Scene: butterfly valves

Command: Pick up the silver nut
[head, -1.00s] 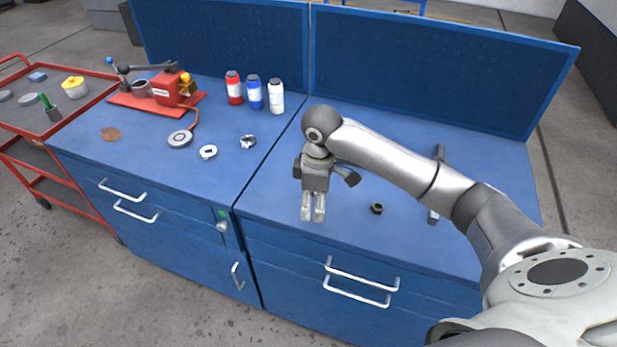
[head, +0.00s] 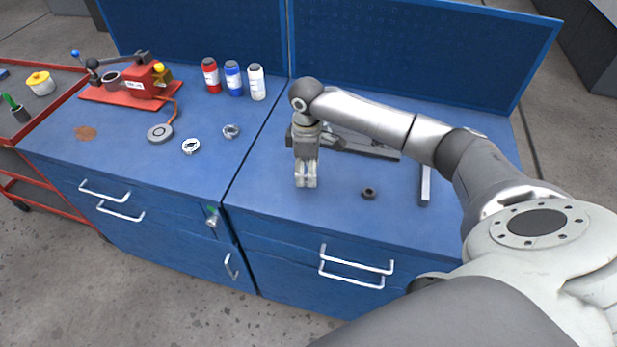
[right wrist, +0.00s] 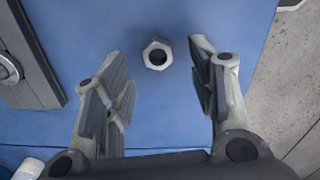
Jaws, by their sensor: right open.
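The nut (head: 369,193) lies on the blue top of the right bench, near its front. It looks dark in the head view, but silver-grey and six-sided in the right wrist view (right wrist: 157,54). My right gripper (head: 306,182) points down over the bench, left of the nut in the head view. In the right wrist view its fingers (right wrist: 160,95) are spread apart with nothing between them, and the nut shows beyond the fingertips, roughly centred. My left gripper is not in view.
A dark grey clamp-like tool (head: 365,145) lies behind my right gripper, and a grey bar (head: 425,186) lies right of the nut. Two metal rings, bottles (head: 233,78) and a red device (head: 140,83) stand on the left bench. Blue panels (head: 400,45) rise behind.

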